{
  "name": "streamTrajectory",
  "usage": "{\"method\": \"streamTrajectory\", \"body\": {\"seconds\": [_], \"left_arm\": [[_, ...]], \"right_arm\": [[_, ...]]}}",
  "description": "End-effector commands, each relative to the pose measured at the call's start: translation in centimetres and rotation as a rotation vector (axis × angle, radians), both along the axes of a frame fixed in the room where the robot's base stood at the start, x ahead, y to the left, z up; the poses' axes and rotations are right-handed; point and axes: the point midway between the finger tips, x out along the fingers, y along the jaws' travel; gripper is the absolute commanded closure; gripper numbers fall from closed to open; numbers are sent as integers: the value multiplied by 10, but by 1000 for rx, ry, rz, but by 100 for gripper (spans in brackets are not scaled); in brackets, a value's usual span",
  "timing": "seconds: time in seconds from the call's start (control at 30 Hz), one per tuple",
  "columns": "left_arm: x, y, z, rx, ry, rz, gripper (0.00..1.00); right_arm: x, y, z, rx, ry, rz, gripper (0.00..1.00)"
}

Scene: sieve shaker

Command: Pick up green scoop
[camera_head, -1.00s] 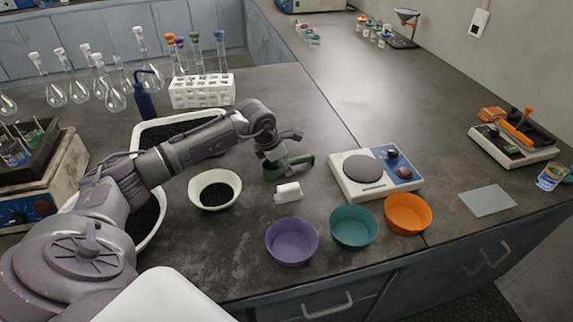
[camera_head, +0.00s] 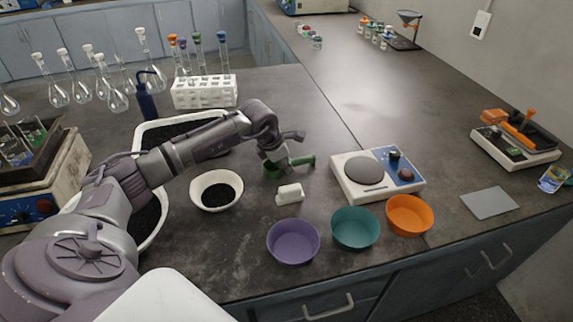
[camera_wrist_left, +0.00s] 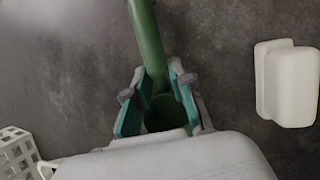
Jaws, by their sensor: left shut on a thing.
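The green scoop (camera_head: 303,160) is at the middle of the dark bench, between the white bowl and the balance. Its handle points right in the head view. In the left wrist view the green scoop (camera_wrist_left: 148,40) runs up from between the fingers. My left gripper (camera_head: 275,165) is shut on the scoop, with a teal-lined finger on each side of it in the wrist view (camera_wrist_left: 158,100). Part of the scoop is hidden by the fingers and the gripper body. I cannot tell whether the scoop touches the bench. My right gripper is not in view.
A white block (camera_head: 289,194) lies just in front of the scoop. Purple (camera_head: 293,243), teal (camera_head: 355,230) and orange (camera_head: 409,216) bowls line the front.

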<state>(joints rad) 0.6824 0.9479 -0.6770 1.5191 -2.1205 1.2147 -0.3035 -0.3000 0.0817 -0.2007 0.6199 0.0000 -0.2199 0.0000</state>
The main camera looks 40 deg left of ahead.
Motion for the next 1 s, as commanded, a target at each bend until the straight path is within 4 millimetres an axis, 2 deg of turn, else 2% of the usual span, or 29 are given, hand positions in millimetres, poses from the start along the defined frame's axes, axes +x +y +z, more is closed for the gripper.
{"method": "streamTrajectory", "body": {"seconds": [0.17,0.27,0.5,0.7,0.8,1.0], "left_arm": [[1,0,20,1,-7,-1,100],[2,1,39,1,-9,-1,100],[24,-52,71,-3,-9,-5,100],[39,-86,93,-1,-5,-2,100],[44,-97,100,-1,-4,-2,100],[48,-106,107,0,-2,0,100]], "right_arm": [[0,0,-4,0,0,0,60],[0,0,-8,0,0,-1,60],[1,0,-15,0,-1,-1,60],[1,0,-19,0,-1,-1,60],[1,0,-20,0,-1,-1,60],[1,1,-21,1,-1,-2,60]]}}
